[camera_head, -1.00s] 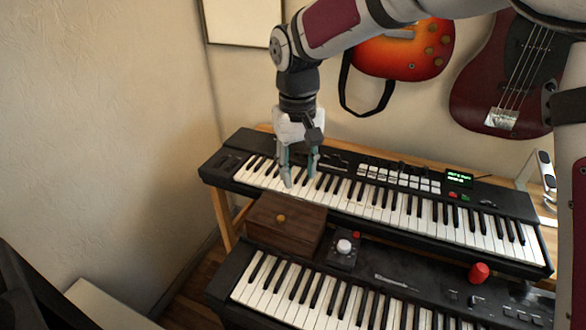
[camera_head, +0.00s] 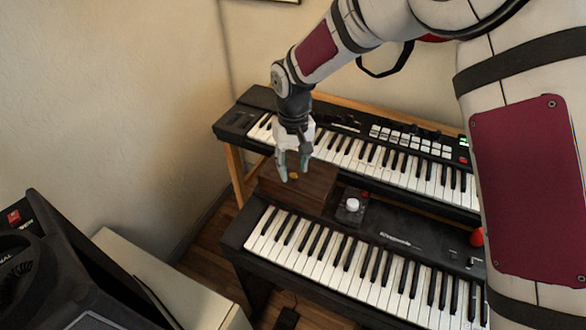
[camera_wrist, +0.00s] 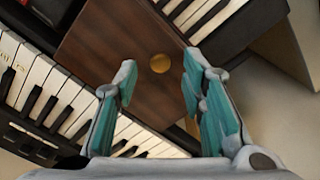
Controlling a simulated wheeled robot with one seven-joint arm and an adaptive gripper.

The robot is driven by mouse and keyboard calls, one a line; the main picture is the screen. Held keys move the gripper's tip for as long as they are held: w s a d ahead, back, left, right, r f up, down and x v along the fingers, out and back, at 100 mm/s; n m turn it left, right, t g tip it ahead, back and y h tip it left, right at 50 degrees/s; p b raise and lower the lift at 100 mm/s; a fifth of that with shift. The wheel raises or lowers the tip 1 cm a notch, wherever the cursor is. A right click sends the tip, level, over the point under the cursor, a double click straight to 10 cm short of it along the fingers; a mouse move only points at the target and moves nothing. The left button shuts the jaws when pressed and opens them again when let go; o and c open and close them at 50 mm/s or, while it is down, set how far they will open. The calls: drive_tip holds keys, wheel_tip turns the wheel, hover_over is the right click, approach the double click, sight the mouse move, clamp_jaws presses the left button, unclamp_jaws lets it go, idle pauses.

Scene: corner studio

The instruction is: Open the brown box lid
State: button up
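The brown box (camera_head: 313,190) is dark wood with a shut lid and sits on the left end of the lower keyboard. A round brass knob (camera_head: 293,176) is on its lid; in the wrist view the knob (camera_wrist: 160,63) lies ahead of and between my fingers. My gripper (camera_head: 292,176) is over the box, pointing down. In the wrist view its two teal-padded fingers (camera_wrist: 160,85) are spread apart with nothing between them. I cannot tell how high the fingertips are above the lid.
The upper keyboard (camera_head: 400,160) stands behind the box. The lower keyboard (camera_head: 345,265) extends right, with a small black unit with a white knob (camera_head: 352,205) beside the box. A red object (camera_head: 476,237) is further right. A black speaker-like case (camera_head: 60,270) is at the lower left.

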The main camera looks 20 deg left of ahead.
drive_tip(key=shift+f, duration=0.9)
clamp_jaws()
